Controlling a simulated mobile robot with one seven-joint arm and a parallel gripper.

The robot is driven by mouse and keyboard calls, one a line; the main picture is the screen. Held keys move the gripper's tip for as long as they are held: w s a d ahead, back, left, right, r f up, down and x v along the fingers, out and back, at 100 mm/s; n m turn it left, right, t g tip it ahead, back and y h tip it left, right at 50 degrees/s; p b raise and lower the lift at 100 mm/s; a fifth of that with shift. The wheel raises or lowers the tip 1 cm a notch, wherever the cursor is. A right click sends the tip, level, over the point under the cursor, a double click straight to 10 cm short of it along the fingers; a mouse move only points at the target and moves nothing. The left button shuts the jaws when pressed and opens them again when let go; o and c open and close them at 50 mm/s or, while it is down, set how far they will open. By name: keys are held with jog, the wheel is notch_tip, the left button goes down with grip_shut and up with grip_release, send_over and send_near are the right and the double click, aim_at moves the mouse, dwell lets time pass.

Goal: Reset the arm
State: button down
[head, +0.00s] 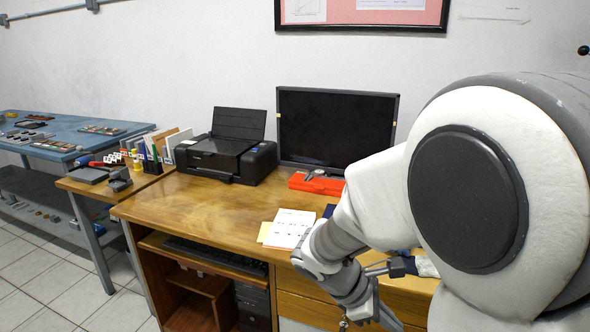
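My arm fills the right side of the head view, with a large white shoulder joint close to the camera. The arm folds down in front of the desk. My gripper (378,312) appears low in the picture, in front of the desk drawers. It is partly cut off by the bottom edge, and its fingers are too small and unclear to tell whether they are open or shut. I see nothing clearly held in it.
A wooden desk (190,205) carries a black printer (222,155), a monitor (335,125), a red item (316,184) and papers (290,228). My arm hides its right part. A blue workbench (75,130) with small parts stands left. The desk's left front is clear.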

jog(key=s+a+r+m+t+y, duration=0.3)
jog(key=s+r+m+t+y, duration=0.35)
jog(key=s+r+m, duration=0.7)
notch_tip(320, 180, up, 18)
jog(key=w+m+g+y+p, duration=0.1)
jog(key=w+p, duration=0.1)
jog(key=p, duration=1.7)
jog(key=shift+a+m, duration=0.35)
jog(key=shift+w+y, duration=0.15)
jog(key=shift+y, duration=0.1)
jog(key=shift+w+a, duration=0.1)
